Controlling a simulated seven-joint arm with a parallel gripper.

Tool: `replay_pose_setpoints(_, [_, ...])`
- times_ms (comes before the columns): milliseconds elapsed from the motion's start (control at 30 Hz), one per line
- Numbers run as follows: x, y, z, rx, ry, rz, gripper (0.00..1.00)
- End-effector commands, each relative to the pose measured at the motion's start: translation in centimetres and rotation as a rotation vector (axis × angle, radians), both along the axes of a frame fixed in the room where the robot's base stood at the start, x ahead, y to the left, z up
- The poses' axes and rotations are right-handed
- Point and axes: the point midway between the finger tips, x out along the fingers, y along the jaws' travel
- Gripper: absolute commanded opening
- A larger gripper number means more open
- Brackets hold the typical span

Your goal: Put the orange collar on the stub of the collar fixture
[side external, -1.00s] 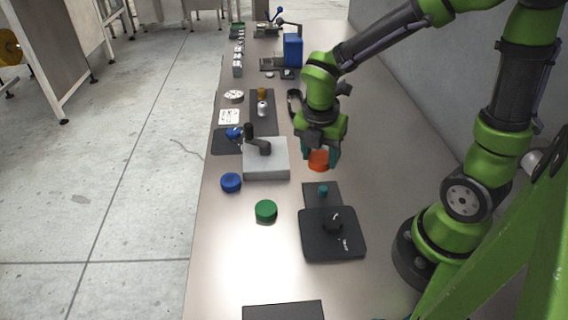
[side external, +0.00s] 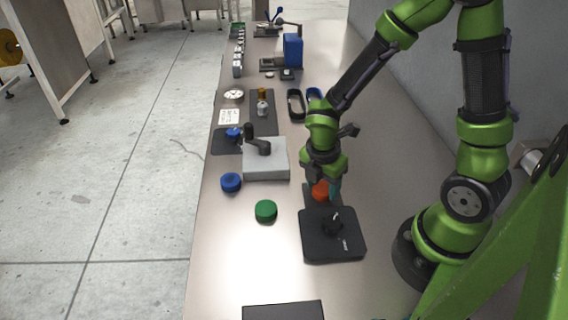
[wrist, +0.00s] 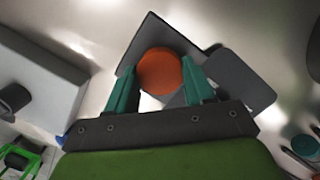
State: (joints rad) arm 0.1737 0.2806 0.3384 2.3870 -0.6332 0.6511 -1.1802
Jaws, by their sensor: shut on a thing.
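The orange collar (side external: 320,190) is between the teal fingers of my gripper (side external: 323,192), which is shut on it. It also shows in the wrist view as an orange disc (wrist: 159,71) between the fingertips of my gripper (wrist: 160,85). The collar fixture's dark base plate (side external: 308,194) lies under the collar, at the back edge of a black square block. The teal stub is hidden behind the collar and gripper. I cannot tell whether the collar touches the stub or is around it.
The black block with a knob (side external: 333,240) stands just in front of the fixture plate. A green disc (side external: 266,210) and a blue disc (side external: 231,182) lie to the left. A grey box with a black handle (side external: 266,160) stands at the back left.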

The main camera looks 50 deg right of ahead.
Motion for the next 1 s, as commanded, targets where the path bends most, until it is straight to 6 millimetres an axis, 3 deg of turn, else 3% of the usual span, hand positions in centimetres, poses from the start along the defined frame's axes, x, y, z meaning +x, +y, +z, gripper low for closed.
replay_pose_setpoints(233, [0.0,0.0,-0.3,0.000,0.001,0.000,0.23])
replay_pose_setpoints(267, [0.0,0.0,-0.2,-0.001,0.001,-0.001,0.56])
replay_pose_setpoints(400, [0.0,0.0,-0.2,-0.001,0.000,-0.001,0.77])
replay_pose_setpoints(767, [0.1,0.0,0.2,0.000,-0.002,-0.001,0.78])
replay_pose_setpoints(1000, [0.2,0.5,4.1,-0.002,-0.011,-0.003,0.78])
